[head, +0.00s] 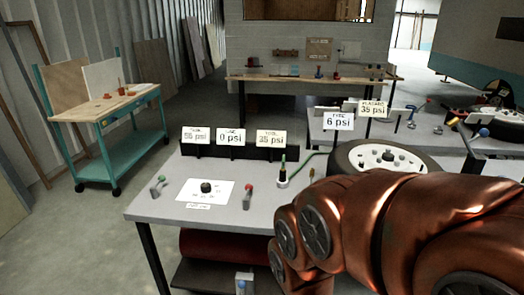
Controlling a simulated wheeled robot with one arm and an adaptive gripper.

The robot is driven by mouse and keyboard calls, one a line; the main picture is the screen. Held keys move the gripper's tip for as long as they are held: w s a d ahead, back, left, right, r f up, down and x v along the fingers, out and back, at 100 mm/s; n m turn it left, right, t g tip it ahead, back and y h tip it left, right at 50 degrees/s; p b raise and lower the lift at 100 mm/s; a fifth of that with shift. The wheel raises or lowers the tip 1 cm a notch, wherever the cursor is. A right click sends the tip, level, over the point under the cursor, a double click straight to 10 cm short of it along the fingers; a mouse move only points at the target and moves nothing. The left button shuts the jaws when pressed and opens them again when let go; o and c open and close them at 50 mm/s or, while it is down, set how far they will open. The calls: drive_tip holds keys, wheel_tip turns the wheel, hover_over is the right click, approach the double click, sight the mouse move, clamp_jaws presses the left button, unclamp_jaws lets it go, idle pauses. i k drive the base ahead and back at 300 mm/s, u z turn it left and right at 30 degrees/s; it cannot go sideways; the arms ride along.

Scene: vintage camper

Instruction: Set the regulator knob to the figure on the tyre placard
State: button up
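The black regulator knob (206,187) stands on a white dial sheet (219,193) on the grey bench (240,212); its setting is too small to read. The placard sign (373,109) at the right reads 35 psi. The tyre sign (338,121) beside it reads 6 psi. On the bench's back panel, one sign (231,137) reads 0 psi and another sign (271,139) reads 35 psi. The left sign there (195,135) is hard to read. The tyre (345,162) is partly hidden by my copper-coloured arm. My gripper is not visible.
A green-topped fitting (283,174) with a green hose stands near the tyre. My arm covers the bench's front right; the front left is clear.

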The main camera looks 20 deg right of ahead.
sight(205, 188)
drive_tip(key=z, duration=0.2)
drive_tip(key=i, duration=1.25)
drive_tip(key=u, duration=0.3)
